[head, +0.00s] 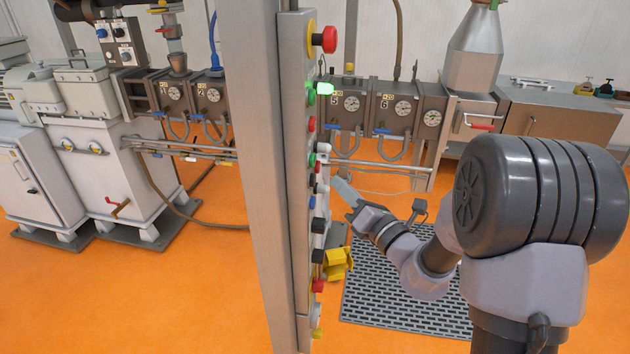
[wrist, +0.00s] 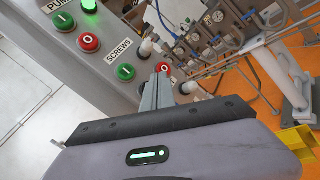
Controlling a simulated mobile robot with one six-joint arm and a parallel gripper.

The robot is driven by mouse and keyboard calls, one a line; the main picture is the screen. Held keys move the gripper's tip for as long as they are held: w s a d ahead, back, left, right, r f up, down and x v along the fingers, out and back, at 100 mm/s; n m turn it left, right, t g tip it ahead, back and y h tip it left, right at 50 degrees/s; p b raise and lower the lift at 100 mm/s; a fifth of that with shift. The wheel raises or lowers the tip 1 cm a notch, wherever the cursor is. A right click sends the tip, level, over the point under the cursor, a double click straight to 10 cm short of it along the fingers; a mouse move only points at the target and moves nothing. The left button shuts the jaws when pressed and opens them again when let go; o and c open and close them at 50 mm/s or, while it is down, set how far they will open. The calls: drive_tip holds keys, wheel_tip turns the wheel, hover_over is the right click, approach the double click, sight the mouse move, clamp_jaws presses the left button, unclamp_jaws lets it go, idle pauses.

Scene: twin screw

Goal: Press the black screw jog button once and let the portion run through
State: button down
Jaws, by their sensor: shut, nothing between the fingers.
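The grey control panel (head: 298,130) stands upright, seen nearly edge-on in the head view, with a column of coloured buttons. Several buttons on it are black, one of them at mid-height (head: 318,226); I cannot tell which is the screw jog button. My gripper (head: 345,188) is shut and empty, pointing at the panel's button side from the right. In the wrist view my shut fingers (wrist: 160,82) cover part of the panel beside the red "0" button (wrist: 163,68) and green "I" button (wrist: 125,71) under the SCREWS label (wrist: 118,50). No black button is clearly readable there.
A red button (head: 328,40) with a yellow collar tops the panel; a green lamp (head: 324,88) is lit below it. The extruder barrel (head: 375,103) with gauges runs behind. A grey slotted floor mat (head: 400,290) and a yellow object (head: 338,264) lie low near the panel.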

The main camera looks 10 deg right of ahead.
drive_tip(key=d, duration=0.1)
drive_tip(key=s+d, duration=0.1)
drive_tip(key=d, duration=0.1)
idle(0.5)
